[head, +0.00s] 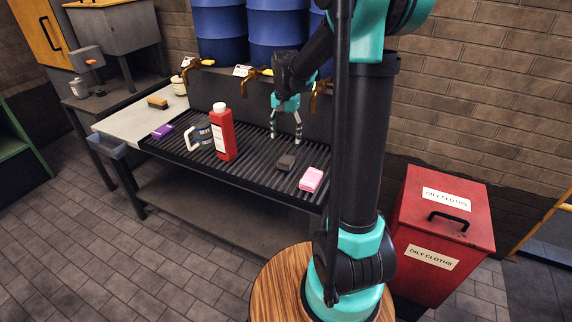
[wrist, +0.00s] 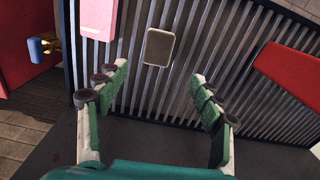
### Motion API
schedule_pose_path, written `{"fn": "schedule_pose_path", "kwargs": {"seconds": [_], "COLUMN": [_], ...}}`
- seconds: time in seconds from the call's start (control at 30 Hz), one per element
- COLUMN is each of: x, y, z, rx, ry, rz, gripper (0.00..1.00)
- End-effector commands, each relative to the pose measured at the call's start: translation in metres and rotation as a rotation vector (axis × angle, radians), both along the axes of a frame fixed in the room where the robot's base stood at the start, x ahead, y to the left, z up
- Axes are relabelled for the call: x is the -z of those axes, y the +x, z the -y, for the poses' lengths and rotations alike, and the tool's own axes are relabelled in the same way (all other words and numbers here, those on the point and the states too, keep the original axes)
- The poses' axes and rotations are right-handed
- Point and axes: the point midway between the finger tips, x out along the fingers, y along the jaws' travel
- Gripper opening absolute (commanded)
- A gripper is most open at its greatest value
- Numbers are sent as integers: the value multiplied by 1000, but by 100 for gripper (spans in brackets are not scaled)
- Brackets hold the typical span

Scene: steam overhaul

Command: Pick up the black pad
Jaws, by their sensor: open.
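The black pad (head: 286,162) is a small dark block lying on the ribbed black rack of the bench. In the wrist view it shows as a dark grey rectangle with a paler rim (wrist: 159,47), beyond my fingertips and between their lines. My gripper (head: 286,138) hangs above the rack, behind the pad in the head view, with its fingers pointing down. In the wrist view my gripper (wrist: 152,88) has its two fingers wide apart with nothing between them. The pad and the fingers are apart.
A pink block (head: 312,179) lies close beside the pad, also in the wrist view (wrist: 98,18). A purple block (head: 162,131) lies farther left. Brass taps (head: 258,74) stick out behind the rack.

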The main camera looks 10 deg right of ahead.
Motion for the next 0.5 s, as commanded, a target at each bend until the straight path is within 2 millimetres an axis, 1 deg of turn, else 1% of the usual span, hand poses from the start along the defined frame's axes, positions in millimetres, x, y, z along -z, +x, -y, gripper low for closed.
{"fn": "schedule_pose_path", "kwargs": {"seconds": [0.03,0.2,0.33,0.5], "x": [11,42,57,65], "y": [0,0,0,-1], "z": [0,0,0,0], "rx": [0,-1,-1,-1], "ry": [0,0,0,0], "rz": [0,0,0,0], "gripper": [67,67,67,67]}}
